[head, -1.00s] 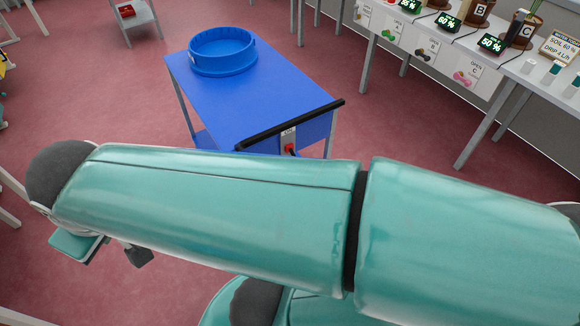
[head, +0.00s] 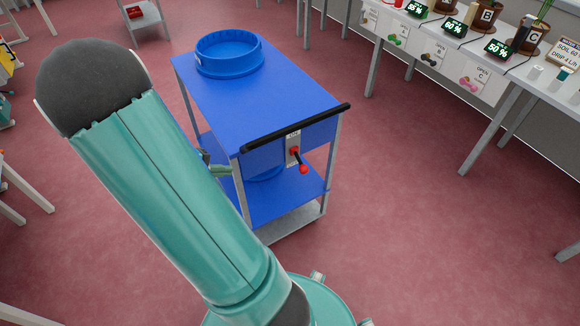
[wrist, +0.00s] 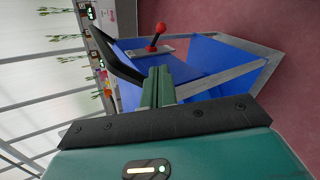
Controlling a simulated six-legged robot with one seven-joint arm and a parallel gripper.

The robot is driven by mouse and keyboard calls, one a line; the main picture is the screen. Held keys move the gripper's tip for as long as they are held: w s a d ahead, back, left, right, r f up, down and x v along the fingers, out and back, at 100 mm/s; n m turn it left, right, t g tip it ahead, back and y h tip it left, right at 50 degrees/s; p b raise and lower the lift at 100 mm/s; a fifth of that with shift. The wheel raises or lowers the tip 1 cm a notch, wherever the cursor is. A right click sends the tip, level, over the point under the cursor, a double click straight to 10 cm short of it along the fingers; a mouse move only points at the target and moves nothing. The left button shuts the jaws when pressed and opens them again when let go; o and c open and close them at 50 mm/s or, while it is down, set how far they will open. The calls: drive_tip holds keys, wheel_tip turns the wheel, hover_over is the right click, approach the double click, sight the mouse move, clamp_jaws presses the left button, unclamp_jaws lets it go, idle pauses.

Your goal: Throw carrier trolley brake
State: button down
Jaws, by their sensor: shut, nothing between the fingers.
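The blue carrier trolley (head: 265,95) stands ahead in the head view, with a black push handle (head: 300,127) along its near edge. Below the handle is a pale plate with the red-knobbed brake lever (head: 299,159), which points downward to the right. In the wrist view the picture is turned on its side, and the lever (wrist: 156,38) shows beyond the fingers. My gripper (wrist: 157,86) is shut and empty, apart from the lever. In the head view my arm hides most of the gripper, left of the trolley.
A blue ring-shaped tub (head: 229,55) sits on the trolley top. A white bench (head: 480,75) with pots and displays runs along the right. A small stand with a red item (head: 134,13) is at the back left. Red floor is clear right of the trolley.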

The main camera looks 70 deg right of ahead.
drive_tip(key=s+d+f+n+g+h, duration=0.25)
drive_tip(key=s+d+f, duration=0.25)
drive_tip(key=d+f, duration=0.4)
drive_tip(key=n+t+h, duration=0.1)
drive_tip(key=h, duration=0.2)
approach(300, 163)
drive_tip(key=f, duration=0.1)
drive_tip(key=w+a+f, duration=0.1)
drive_tip(key=f, duration=0.1)
drive_tip(key=shift+w, duration=0.2)
drive_tip(key=x, duration=1)
